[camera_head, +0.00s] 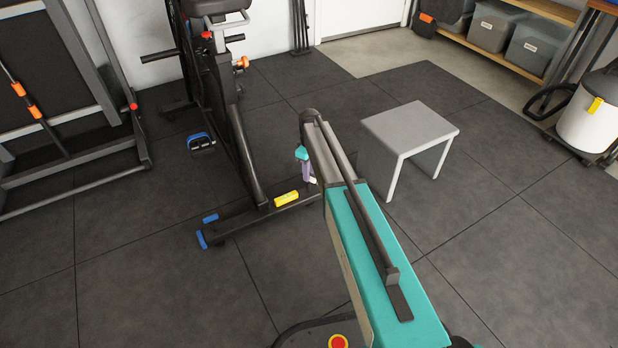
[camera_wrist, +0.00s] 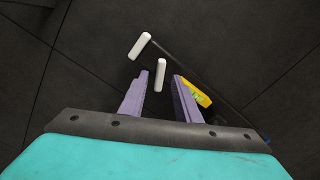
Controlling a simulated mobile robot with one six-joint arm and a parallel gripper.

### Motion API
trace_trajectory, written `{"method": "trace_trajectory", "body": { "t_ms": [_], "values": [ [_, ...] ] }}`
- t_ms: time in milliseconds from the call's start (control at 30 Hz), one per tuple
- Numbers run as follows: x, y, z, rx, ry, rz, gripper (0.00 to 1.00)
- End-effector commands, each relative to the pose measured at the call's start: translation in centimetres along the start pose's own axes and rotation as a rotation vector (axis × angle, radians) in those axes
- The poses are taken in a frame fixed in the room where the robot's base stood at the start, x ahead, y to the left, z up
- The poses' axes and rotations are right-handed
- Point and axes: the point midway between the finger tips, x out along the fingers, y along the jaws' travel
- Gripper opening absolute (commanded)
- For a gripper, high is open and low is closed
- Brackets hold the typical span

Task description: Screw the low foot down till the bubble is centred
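The exercise bike (camera_head: 233,130) stands on dark floor tiles. A yellow level (camera_head: 286,198) lies on its base bar; part of it shows behind the right finger in the wrist view (camera_wrist: 198,92). Its bubble is too small to read. The wrist view shows two white bar-shaped pieces, one beyond the fingertips (camera_wrist: 139,45) and one between them (camera_wrist: 161,75); I cannot tell whether either is the low foot. My gripper (camera_wrist: 160,75) has lavender fingers spread apart, with gaps on both sides of the nearer white piece. In the head view my gripper (camera_head: 308,172) is by the bar's right end.
Blue pieces (camera_head: 203,238) sit at the bar's left end. A grey stool (camera_head: 411,130) stands to the right. A rack (camera_head: 70,130) is at left, a white canister (camera_head: 590,115) at far right. Floor between is clear.

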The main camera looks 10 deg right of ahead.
Motion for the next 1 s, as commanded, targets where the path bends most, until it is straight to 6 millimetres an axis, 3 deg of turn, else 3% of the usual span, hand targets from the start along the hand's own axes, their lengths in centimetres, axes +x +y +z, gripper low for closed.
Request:
{"method": "trace_trajectory", "body": {
  "t_ms": [200, 533, 733, 1000],
  "values": [
    [1.7, 0.0, 0.0, 0.000, 0.000, 0.000, 0.30],
    [1.8, 0.0, 0.0, 0.000, 0.000, 0.000, 0.30],
    [1.8, 0.0, 0.0, 0.000, 0.000, 0.000, 0.00],
    [1.7, 0.0, 0.0, 0.006, 0.000, -0.001, 0.00]
  ]
}}
